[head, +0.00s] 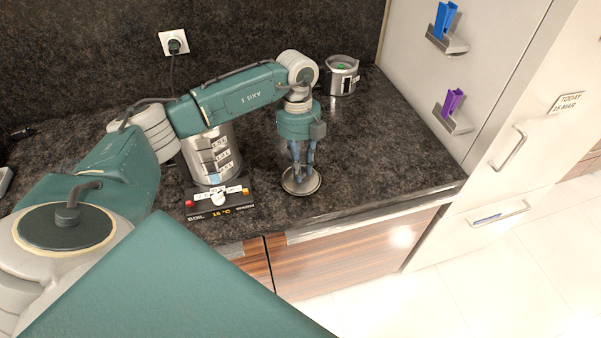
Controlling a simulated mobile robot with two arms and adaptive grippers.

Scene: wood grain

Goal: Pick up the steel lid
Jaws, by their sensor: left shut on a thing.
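The steel lid (312,186) is a round, shiny metal disc at the front part of the dark counter, right of the boiler. My left gripper (300,173) points straight down over it, its fingers shut on the middle of the lid. The fingers hide the lid's centre. I cannot tell whether the lid rests on the counter or is just above it. My right gripper is not in view.
A steel pot (341,78) is at the back right. The dark stone counter (395,150) is clear to the right, up to a white cabinet (420,45).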

